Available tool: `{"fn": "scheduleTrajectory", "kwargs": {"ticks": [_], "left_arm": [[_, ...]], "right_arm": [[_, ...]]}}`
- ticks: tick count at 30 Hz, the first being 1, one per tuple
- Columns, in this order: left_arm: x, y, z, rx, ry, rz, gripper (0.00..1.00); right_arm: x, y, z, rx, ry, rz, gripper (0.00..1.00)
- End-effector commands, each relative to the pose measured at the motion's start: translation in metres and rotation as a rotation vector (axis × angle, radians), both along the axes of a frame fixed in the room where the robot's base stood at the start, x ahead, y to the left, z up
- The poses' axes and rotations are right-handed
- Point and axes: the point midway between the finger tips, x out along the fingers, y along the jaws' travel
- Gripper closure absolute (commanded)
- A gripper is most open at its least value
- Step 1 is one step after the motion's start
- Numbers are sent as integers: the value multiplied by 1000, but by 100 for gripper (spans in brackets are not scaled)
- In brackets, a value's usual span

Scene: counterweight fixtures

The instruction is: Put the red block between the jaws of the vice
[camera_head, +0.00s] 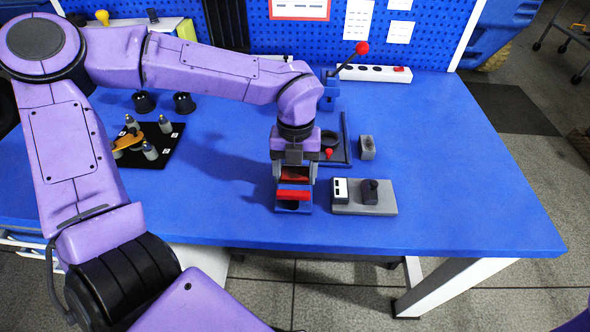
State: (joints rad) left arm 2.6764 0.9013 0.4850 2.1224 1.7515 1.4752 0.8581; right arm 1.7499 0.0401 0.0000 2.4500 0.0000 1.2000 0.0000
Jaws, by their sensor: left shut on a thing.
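My left gripper (294,188) points down near the front edge of the blue table, shut on the red block (293,194). The block shows as a red band between the fingers, and a second red patch shows just above it; I cannot tell which part that is. A small blue body (293,208), which looks like the vice, sits directly below and around the fingertips. Its jaws are mostly hidden by my gripper, so I cannot tell whether the block is between them or above them. My right gripper is not in view.
A grey plate (380,204) with a dark knob and white switch lies right of the gripper. Behind are a small grey block (367,148) and a blue lever device (329,96) with a red ball. A black mat (165,151) holds several bottles at left. The table's right side is clear.

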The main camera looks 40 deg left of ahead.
Motion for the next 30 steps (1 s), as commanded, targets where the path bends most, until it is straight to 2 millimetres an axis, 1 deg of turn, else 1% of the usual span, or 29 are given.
{"fn": "scheduleTrajectory", "kwargs": {"ticks": [1,2,3,11,14,17,21,24,27,30], "left_arm": [[0,0,-1,0,0,0,23],[0,0,0,0,0,0,13],[0,0,0,0,0,0,7],[0,0,1,0,0,0,7],[1,0,9,0,-2,0,7],[3,1,30,0,-6,0,7],[7,4,67,0,-5,1,7],[10,6,91,0,-3,2,7],[11,7,108,1,-2,0,7],[12,7,118,0,0,1,7]], "right_arm": [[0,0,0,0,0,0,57],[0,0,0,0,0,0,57],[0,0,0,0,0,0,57],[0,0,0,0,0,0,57],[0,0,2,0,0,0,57],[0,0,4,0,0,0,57],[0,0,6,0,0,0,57],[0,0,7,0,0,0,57],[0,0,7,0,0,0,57],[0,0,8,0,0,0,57]]}}
